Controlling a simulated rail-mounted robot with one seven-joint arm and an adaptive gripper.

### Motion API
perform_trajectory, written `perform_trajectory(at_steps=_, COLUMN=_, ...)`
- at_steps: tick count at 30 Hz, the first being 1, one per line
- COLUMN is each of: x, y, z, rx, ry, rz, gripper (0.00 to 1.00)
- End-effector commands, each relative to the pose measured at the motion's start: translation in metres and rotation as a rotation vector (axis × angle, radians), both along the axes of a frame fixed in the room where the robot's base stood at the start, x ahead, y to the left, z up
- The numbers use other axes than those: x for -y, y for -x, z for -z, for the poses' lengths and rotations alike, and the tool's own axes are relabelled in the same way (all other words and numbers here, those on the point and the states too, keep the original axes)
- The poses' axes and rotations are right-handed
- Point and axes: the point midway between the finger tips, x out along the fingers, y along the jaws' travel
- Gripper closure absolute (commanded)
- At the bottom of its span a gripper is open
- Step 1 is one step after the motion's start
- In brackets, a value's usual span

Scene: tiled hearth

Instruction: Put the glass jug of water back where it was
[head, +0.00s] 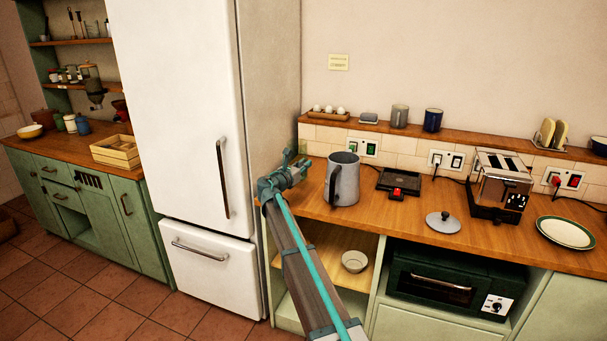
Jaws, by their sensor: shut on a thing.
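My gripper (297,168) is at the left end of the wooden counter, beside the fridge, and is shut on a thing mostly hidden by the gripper. A small pale, see-through patch (291,154) shows just behind the fingers; it looks like part of the glass jug, but its outline and water cannot be made out. An open grey kettle (345,181) stands upright on the counter just right of my gripper. Its grey lid (443,222) lies apart on the counter. The dark kettle base (398,180) with a red switch is behind, to the right.
A white fridge (185,120) rises close on the left. A toaster (501,184) and a plate (566,233) stand to the right. A ledge (470,137) behind holds eggs, a grey cup (399,116) and a blue cup (432,120). The counter around the lid is clear.

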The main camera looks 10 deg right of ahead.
Motion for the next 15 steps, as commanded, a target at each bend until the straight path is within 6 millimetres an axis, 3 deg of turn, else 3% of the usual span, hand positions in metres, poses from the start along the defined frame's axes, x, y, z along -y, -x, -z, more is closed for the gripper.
perform_trajectory(at_steps=8, x=0.000, y=-0.011, z=0.010, rx=0.002, ry=0.001, rz=0.000, gripper=1.00)
perform_trajectory(at_steps=15, x=0.000, y=-0.013, z=0.039, rx=0.001, ry=0.002, rz=0.000, gripper=1.00)
